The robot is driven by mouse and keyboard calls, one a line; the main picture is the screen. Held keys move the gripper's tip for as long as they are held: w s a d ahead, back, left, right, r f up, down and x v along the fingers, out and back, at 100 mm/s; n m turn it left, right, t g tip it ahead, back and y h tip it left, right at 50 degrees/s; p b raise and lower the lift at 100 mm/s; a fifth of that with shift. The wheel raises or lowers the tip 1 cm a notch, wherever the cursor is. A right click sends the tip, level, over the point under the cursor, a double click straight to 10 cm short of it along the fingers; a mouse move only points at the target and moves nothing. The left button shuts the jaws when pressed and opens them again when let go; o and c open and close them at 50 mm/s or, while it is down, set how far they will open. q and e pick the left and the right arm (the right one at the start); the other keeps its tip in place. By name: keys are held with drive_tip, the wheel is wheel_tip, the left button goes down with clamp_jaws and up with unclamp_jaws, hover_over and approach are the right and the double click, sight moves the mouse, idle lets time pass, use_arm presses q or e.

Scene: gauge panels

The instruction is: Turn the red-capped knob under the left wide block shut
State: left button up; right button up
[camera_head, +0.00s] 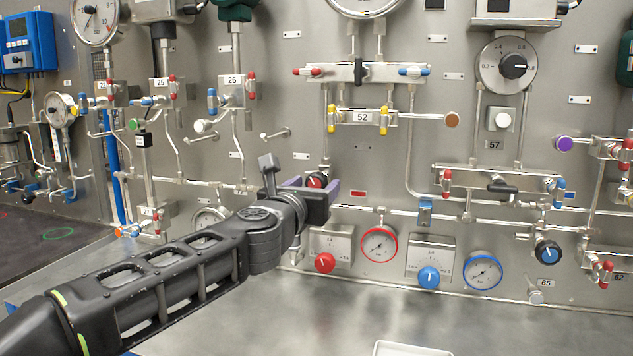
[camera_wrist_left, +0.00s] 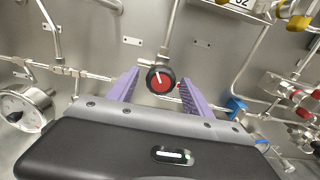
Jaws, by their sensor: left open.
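The red-capped knob (camera_head: 316,180) is black with a red face, on a pipe below the left wide block (camera_head: 361,117), which bears the label 52. In the left wrist view the knob (camera_wrist_left: 161,80) shows a white pointer mark on its red face, slanting up and slightly left. My left gripper (camera_head: 313,188) is open, its purple fingers standing on either side of the knob. In the left wrist view gaps show between the knob and both fingers of the gripper (camera_wrist_left: 159,79); contact is not visible. My right gripper is not in view.
A red knob (camera_head: 325,263) and a red-rimmed gauge (camera_head: 380,244) sit below on the panel. A blue knob (camera_head: 429,278) is to their right. A bare horizontal peg (camera_head: 275,133) sticks out at upper left of the gripper. Pipes run close around the knob.

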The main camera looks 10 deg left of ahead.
use_arm(q)
drive_tip(key=shift+w+d, duration=0.1)
drive_tip(key=shift+w, duration=0.65)
drive_tip(key=shift+c, duration=0.5)
clamp_jaws()
